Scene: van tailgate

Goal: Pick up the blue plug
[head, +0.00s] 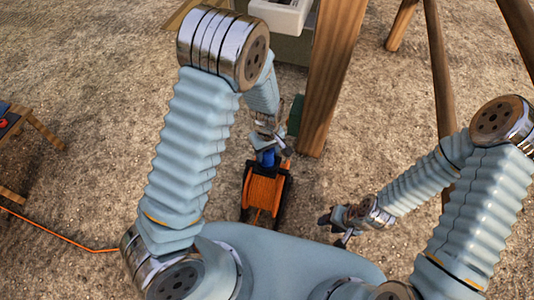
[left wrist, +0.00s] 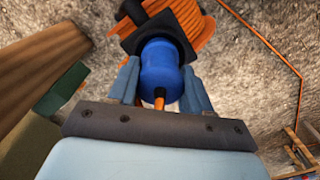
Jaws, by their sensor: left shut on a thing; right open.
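The blue plug (left wrist: 159,70) is a short blue cylinder with an orange cable at its near end. My left gripper (left wrist: 160,88) is shut on it, with one finger on each side, in the left wrist view. In the head view the plug (head: 267,158) shows as a small blue patch at the top of the orange cable reel (head: 265,193), partly hidden by my left gripper (head: 270,150). I cannot tell whether the plug touches the reel. My right gripper (head: 340,227) is open and empty, to the right of the reel.
The reel has a black frame and stands on gravelly ground. A wooden post (head: 331,75) and a dark green object (head: 295,115) stand close beside my left gripper. An orange cable (head: 55,235) runs along the ground at left, near a wooden stand (head: 35,125). Ground at upper left is clear.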

